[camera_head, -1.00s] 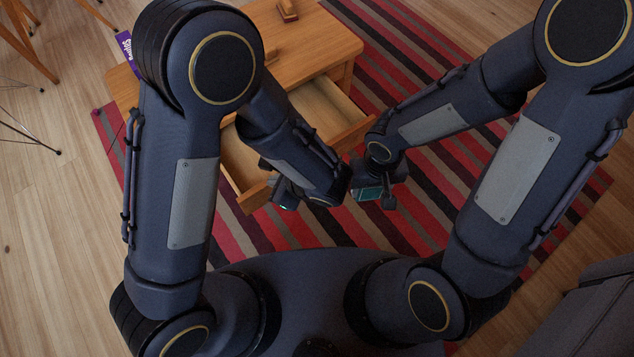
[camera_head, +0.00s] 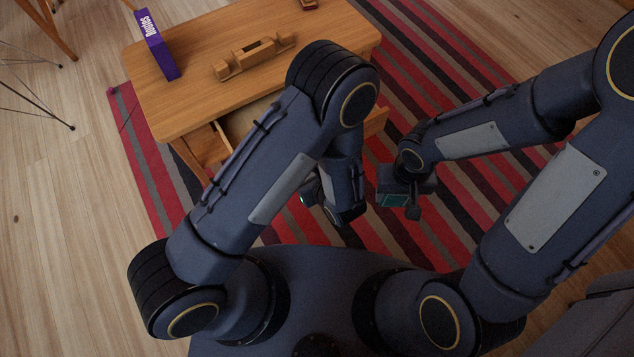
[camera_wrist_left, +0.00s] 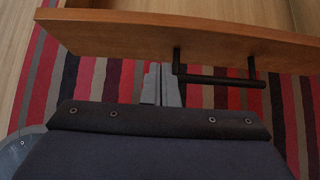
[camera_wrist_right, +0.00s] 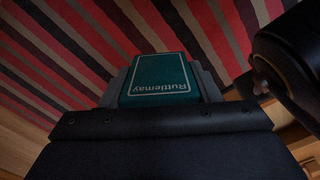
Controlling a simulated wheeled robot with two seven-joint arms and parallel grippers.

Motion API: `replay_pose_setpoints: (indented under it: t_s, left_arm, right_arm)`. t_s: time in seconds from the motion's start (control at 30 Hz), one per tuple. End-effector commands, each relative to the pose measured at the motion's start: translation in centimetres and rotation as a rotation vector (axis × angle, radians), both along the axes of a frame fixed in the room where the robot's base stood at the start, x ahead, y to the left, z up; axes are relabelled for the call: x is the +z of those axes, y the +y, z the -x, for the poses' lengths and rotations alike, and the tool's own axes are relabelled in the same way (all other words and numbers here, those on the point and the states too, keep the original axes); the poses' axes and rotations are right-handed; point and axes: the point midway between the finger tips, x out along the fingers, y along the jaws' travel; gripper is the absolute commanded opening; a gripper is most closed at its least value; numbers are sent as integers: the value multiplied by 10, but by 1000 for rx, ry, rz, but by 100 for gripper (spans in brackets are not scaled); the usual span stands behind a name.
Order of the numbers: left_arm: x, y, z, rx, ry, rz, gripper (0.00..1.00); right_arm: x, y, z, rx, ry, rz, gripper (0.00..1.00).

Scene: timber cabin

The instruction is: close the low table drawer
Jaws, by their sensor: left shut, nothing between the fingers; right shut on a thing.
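The low wooden table (camera_head: 190,80) stands at upper left in the head view. Its drawer (camera_head: 238,120) is open, and my left arm covers much of it. In the left wrist view the drawer front (camera_wrist_left: 130,30) crosses the top, with a black bar handle (camera_wrist_left: 215,79). My left gripper (camera_wrist_left: 162,72) is shut and empty, just left of the handle and close to the front's lower edge; I cannot tell whether it touches. My right gripper (camera_head: 398,198) is shut on a green box (camera_wrist_right: 158,75) lettered "Ruttlemay", held right of the drawer.
A purple box (camera_head: 157,45) and a wooden holder (camera_head: 255,55) are on the tabletop. The striped rug (camera_head: 450,120) lies under the table. Thin-legged furniture (camera_head: 40,60) stands at far left, and a grey piece (camera_head: 590,315) is at lower right.

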Motion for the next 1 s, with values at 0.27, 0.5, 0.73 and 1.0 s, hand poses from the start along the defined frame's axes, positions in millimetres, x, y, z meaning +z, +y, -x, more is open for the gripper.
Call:
replay_pose_setpoints:
  t_s: [0.27,0.5,0.73,1.0]
  left_arm:
    - [1,20,-28,3,0,2,0]
    - [2,23,-32,1,0,1,0]
    - [1,23,-32,1,0,0,0]
    - [0,43,-58,7,-4,1,0]
  right_arm:
    - [-7,0,0,0,0,0,32]
    - [-7,0,0,0,0,0,32]
    - [-7,0,0,0,0,0,32]
    - [-17,0,0,0,0,0,32]
